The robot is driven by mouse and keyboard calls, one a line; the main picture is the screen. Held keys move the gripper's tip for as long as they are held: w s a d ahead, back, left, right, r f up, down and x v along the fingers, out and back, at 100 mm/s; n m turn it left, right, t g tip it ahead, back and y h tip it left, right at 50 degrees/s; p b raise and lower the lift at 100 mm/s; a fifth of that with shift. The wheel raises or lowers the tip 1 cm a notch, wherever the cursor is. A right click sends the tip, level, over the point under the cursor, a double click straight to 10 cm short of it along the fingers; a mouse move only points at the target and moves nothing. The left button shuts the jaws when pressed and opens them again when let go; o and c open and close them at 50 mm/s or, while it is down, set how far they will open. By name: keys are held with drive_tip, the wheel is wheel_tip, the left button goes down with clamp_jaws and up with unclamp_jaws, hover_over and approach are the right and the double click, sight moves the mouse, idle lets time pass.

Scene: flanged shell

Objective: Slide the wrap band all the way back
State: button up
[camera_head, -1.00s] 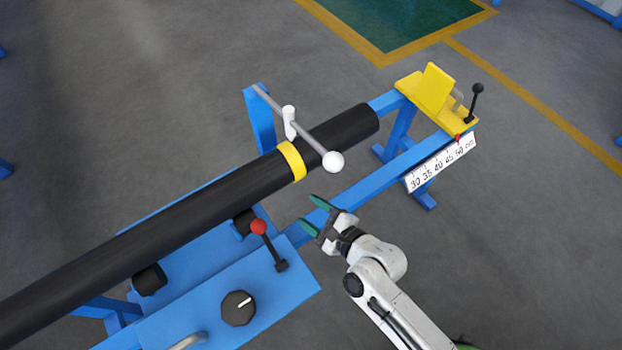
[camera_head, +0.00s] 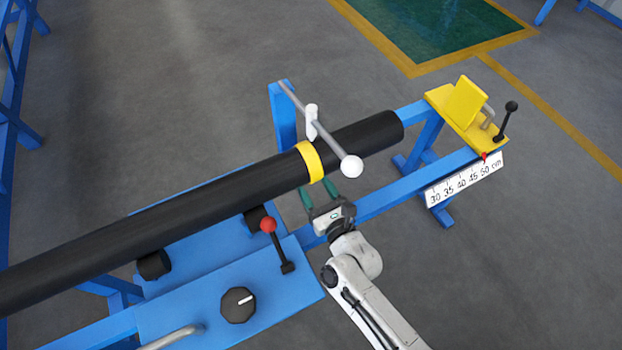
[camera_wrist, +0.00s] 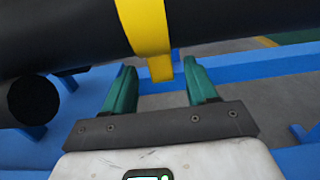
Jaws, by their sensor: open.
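The wrap band is a yellow ring (camera_head: 310,161) around a long black tube (camera_head: 220,205), left of a grey crossbar with a white ball end. In the wrist view the band (camera_wrist: 146,25) crosses the tube, and a yellow tab (camera_wrist: 161,68) hangs below it. My gripper (camera_head: 319,194) is beside the tube, just below the band in the head view. In the wrist view my gripper (camera_wrist: 160,78) is open, with one green finger on each side of the tab. The fingers look apart from it; whether they reach the tube I cannot tell.
The crossbar (camera_head: 328,137) passes over the tube close to the band. A red-knobbed lever (camera_head: 268,226) and a black dial (camera_head: 238,304) sit on the blue frame. A yellow stop (camera_head: 465,101) and a centimetre scale (camera_head: 465,178) stand at the right.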

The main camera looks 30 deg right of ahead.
drive_tip(key=shift+w, duration=1.25)
drive_tip(key=shift+c, duration=0.2)
clamp_jaws()
